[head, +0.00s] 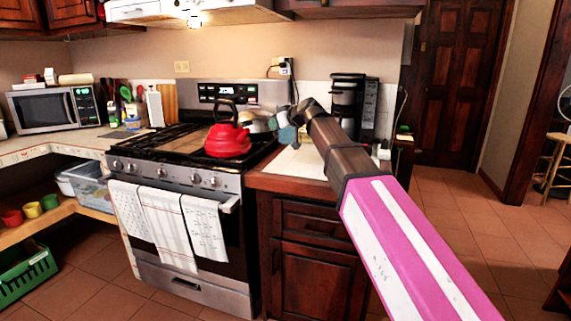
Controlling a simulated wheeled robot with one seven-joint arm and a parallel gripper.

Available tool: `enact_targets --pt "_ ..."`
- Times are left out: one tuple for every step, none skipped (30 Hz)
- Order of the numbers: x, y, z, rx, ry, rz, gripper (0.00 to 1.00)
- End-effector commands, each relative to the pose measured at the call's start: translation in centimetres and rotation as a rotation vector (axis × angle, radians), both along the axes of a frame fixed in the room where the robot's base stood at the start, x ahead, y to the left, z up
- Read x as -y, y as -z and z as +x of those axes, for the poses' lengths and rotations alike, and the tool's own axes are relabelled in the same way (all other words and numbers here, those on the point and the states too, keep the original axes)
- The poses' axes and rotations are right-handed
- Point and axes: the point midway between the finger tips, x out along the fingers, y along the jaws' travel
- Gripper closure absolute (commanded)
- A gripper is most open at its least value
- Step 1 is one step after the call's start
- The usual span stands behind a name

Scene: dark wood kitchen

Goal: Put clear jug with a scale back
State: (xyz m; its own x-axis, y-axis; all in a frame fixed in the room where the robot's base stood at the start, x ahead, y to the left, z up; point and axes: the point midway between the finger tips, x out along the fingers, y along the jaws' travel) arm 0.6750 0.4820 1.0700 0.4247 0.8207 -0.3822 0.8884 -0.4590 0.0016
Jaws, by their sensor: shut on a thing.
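My arm reaches from the lower right to the counter edge beside the stove. My gripper (280,124) is at its end, small and partly hidden by its own links, above the right rear of the stove. It is shut on a pale, greyish, see-through-looking thing, seemingly the clear jug (258,123), just left of the gripper. The jug's scale marks are too small to make out. I cannot tell whether the jug touches the stove top. The red kettle (228,140) stands in front of it to the left and may hide part of it.
The stove (190,180) has towels hanging on its front. A black coffee maker (347,105) stands on the counter right of the gripper. A microwave (52,110) and utensils are at the left. The floor at right is open.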

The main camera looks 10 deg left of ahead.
Motion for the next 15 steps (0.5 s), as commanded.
enact_targets --pt "-0.2 0.2 -0.1 0.001 -0.004 -0.001 1.0" --pt "-0.2 0.4 -0.1 0.001 -0.006 0.0 1.0" --pt "-0.2 0.8 -0.2 0.0 -0.006 -0.001 1.0" --pt "-0.2 1.2 -0.2 -0.001 -0.005 -0.001 1.0" --pt "-0.2 1.6 -0.2 -0.001 -0.005 -0.001 1.0" --pt "-0.1 2.2 -0.2 -0.001 -0.005 0.0 1.0" --pt "-0.1 2.7 -0.2 -0.002 -0.005 0.0 1.0" --pt "-0.1 3.1 -0.2 -0.001 -0.005 0.0 1.0" --pt "-0.1 3.9 -0.2 -0.001 -0.005 0.0 1.0" --pt "-0.1 4.4 -0.2 -0.001 -0.004 -0.001 1.0" --pt "-0.1 4.8 -0.2 -0.001 -0.003 -0.001 1.0" --pt "-0.1 5.3 -0.2 -0.001 -0.003 -0.001 1.0" --pt "-0.1 5.6 -0.1 -0.001 -0.003 -0.001 1.0" --pt "-0.1 5.9 -0.1 -0.001 -0.004 -0.001 1.0" --pt "-0.1 6.1 -0.1 0.0 -0.004 -0.001 1.0"
